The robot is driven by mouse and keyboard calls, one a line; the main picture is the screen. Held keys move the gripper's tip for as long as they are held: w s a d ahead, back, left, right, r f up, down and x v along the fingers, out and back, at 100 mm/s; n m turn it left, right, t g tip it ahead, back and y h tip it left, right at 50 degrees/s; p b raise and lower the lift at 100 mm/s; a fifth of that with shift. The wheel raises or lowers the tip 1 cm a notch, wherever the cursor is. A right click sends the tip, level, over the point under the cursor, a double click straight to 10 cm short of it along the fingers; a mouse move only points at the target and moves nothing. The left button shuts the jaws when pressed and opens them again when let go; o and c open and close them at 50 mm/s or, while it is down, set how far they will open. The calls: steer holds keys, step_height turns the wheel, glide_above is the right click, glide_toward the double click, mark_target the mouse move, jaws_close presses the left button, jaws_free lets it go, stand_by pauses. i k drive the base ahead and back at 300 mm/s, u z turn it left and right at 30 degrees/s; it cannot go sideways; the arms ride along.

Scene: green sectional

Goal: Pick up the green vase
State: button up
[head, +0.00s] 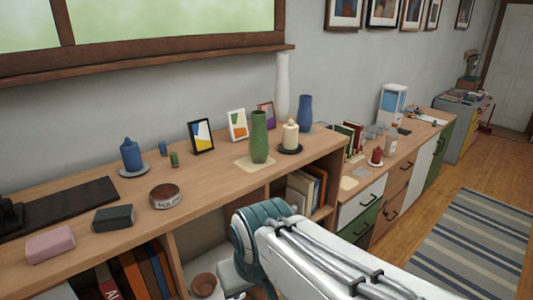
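The green vase (259,138) stands upright on a small tan mat (245,164) on top of the wooden shelf unit (105,237). A cream candle on a dark dish is close to its right, and small picture frames stand behind it. My arm reaches in from the bottom right, lower than the shelf top and in front of it. My gripper is not clearly visible in the head view, so its fingers cannot be made out. The vase stands apart from my arm.
A cream candle (290,136), a blue vase (305,113) and a tall white vase (282,88) stand near the green vase. A framed picture (201,136) is left of it. A bowl (165,196) and dark block (113,218) lie further left. Open floor (408,195) is at right.

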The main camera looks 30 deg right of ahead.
mark_target(259, 144)
steer(key=k, duration=1.1)
steer(key=z, duration=0.65)
steer(key=i, duration=0.6)
steer(key=z, duration=0.9)
steer(key=i, duration=0.8)
steer(key=u, duration=0.65)
steer(key=i, duration=0.85)
steer(key=u, duration=0.8)
